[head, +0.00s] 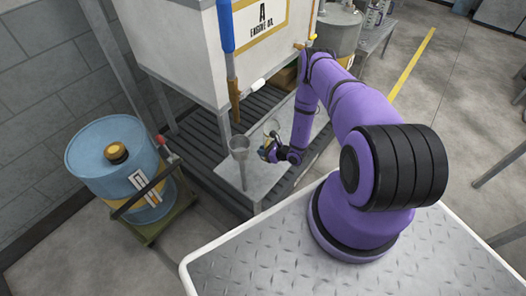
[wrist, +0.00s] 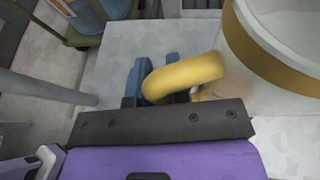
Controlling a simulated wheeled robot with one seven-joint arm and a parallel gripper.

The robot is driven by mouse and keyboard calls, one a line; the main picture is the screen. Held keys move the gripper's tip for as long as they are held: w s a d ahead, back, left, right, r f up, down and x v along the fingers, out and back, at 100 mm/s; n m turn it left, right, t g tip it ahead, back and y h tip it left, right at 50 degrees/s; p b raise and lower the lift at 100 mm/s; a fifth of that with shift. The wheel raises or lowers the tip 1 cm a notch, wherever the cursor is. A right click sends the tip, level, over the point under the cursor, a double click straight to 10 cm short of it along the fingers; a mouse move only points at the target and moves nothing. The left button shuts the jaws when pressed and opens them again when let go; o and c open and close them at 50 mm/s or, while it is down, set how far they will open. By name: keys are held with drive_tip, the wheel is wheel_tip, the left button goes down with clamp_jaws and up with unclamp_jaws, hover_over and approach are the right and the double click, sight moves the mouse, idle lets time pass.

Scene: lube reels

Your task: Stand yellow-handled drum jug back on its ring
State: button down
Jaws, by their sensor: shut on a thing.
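The jug shows large in the wrist view at the right, a pale body (wrist: 285,32) with a yellow band and a thick yellow handle (wrist: 185,76). My gripper (wrist: 155,70) is shut on that handle, its blue fingers on either side of it. In the head view my gripper (head: 269,152) is over the grey bench top, with the jug (head: 270,129) just beyond it, small and partly hidden. I cannot tell whether the jug's base touches the bench. No ring shows clearly; a tan patch (wrist: 214,91) lies under the jug's near edge.
A blue drum (head: 115,160) stands on a green cart at left. Bare bench surface (wrist: 125,42) shows left of the jug.

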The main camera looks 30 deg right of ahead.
drive_tip(key=c, duration=1.1)
unclamp_jaws()
drive_tip(key=shift+f, duration=0.1)
drive_tip(key=v, duration=1.2)
drive_tip(key=shift+s, duration=0.1)
